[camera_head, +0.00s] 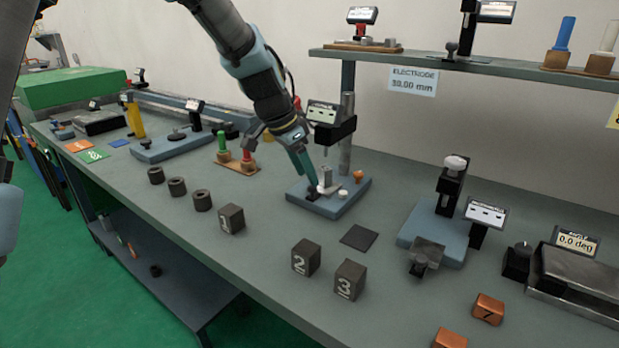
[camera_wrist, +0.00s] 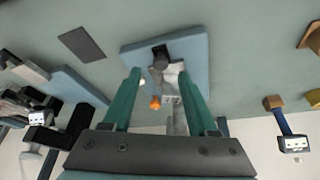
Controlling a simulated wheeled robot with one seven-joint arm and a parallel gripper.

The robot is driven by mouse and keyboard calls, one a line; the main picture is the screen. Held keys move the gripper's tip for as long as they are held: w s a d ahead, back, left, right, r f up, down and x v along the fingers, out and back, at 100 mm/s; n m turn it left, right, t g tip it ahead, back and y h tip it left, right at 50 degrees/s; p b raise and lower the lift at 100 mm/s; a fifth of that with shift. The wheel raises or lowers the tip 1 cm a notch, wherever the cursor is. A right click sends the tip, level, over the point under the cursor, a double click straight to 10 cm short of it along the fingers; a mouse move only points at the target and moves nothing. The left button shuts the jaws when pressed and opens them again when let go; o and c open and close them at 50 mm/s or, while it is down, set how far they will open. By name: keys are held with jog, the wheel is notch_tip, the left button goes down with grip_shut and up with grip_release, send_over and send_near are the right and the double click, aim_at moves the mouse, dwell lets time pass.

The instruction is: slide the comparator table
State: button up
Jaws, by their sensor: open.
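The comparator stands mid-bench in the head view: a blue base plate (camera_head: 350,196), a grey column (camera_head: 346,135) and a black head with a display (camera_head: 322,113). On the plate are a small pale metal table (camera_head: 327,180), a black knob (camera_head: 313,195) and an orange knob (camera_head: 358,175). In the wrist view the blue plate (camera_wrist: 190,47), black knob (camera_wrist: 160,56), metal table (camera_wrist: 172,75) and orange knob (camera_wrist: 155,103) show. My gripper (camera_head: 312,178) is open over the plate. In the wrist view its teal fingers (camera_wrist: 160,76) lie either side of the table, behind the knob; contact is unclear.
Numbered dark blocks (camera_head: 306,257) stand along the front, with a dark flat square (camera_head: 359,237) behind. Another blue-based gauge (camera_head: 440,235) is at right. A wooden stand with green and red pins (camera_head: 237,163) is at left. A shelf (camera_head: 480,64) overhangs the right rear.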

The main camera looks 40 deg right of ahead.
aim_at(309, 188)
jog(key=shift+x, duration=1.75)
grip_shut()
